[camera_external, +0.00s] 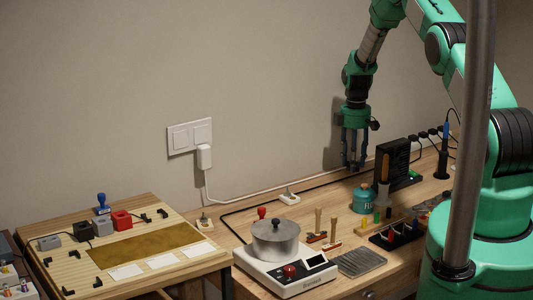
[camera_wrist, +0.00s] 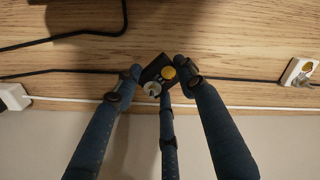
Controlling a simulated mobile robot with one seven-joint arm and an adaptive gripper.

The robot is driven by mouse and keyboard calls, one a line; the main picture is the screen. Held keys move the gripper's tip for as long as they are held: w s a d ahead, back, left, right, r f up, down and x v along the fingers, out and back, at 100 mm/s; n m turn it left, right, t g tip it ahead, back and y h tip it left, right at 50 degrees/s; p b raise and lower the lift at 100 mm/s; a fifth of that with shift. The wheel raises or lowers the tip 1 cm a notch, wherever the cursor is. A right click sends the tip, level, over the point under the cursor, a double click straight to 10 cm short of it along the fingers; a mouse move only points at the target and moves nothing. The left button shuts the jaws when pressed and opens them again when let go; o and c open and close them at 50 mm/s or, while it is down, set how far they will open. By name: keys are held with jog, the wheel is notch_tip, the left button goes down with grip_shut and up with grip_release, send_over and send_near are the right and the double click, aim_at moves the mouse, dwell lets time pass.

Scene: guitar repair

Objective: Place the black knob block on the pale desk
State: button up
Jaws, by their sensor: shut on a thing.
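My gripper (camera_external: 354,163) hangs pointing down near the wall, above the back of the right-hand wooden desk. In the wrist view my gripper (camera_wrist: 158,82) has its dark fingers closed around a small black knob block (camera_wrist: 151,71). The block has a round yellow top and a whitish metal knob on it. It is held above the desk surface; in the external view it is too small to make out. The pale desk (camera_external: 190,268) stands at the lower left, well away from my gripper.
The pale desk carries grey, dark and red blocks (camera_external: 121,219), a blue stamp (camera_external: 102,204), a brown strip (camera_external: 145,248) and white cards. The right desk holds a scale with a pot (camera_external: 275,240), stamps, a teal canister (camera_external: 363,198) and a black box (camera_external: 397,165). Cables run along the wall.

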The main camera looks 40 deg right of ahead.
jog(key=shift+f, duration=1.85)
jog(key=shift+f, duration=0.15)
jog(key=o, duration=1.2)
jog(key=shift+c, duration=0.2)
jog(key=shift+r, duration=0.2)
jog(key=shift+r, duration=6)
